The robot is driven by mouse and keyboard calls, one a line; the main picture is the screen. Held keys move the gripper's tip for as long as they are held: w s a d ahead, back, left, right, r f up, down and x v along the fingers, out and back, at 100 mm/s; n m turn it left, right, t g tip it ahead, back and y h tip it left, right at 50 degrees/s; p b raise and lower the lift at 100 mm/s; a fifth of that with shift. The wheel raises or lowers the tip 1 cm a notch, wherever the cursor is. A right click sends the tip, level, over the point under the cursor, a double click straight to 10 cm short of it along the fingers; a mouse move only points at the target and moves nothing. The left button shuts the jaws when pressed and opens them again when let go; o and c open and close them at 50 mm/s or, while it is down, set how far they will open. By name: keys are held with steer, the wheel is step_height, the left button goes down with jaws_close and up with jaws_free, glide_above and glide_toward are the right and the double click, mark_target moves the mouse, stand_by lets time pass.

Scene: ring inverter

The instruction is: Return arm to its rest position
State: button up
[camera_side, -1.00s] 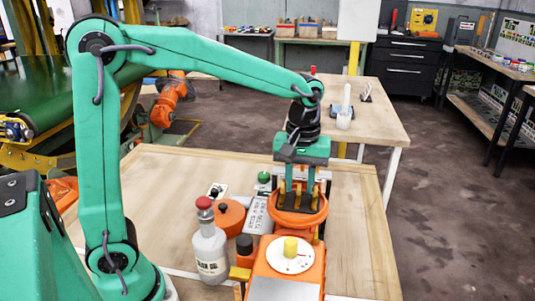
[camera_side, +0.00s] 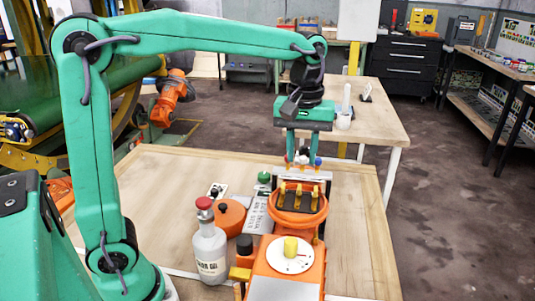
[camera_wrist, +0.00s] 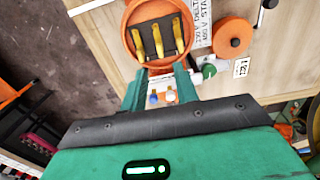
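My gripper (camera_side: 303,158) is raised above the orange round housing (camera_side: 276,212) and points down. Its two fingers stand apart with nothing visibly held between them. In the wrist view the fingers (camera_wrist: 162,80) are also spread. The housing (camera_wrist: 130,42) holds a black block with brass-coloured strips (camera_wrist: 158,40). There is a clear gap between the fingertips and this block. Small blue, red and white knobs (camera_wrist: 162,97) show between the fingers, on the fixture behind the housing.
An orange base with a white dial and yellow knob (camera_side: 291,247) stands in front of the housing. To the left are a grey bottle with a red cap (camera_side: 209,250), an orange disc (camera_side: 229,217) and a labelled plate (camera_side: 258,214). The wooden table (camera_side: 165,180) is clear further left.

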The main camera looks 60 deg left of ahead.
steer(key=shift+s+r, duration=0.1)
stand_by(0.3)
steer(key=s+a+f+m+t, duration=0.2)
steer(key=s+m, duration=0.2)
steer(key=s, duration=0.4)
steer(key=s+a+f+m+t, duration=0.2)
steer(key=s+a+m+t, duration=0.1)
steer(key=s, duration=0.4)
steer(key=shift+s+a+m+t, duration=0.3)
steer(key=shift+s+m, duration=0.1)
steer(key=shift+m, duration=0.5)
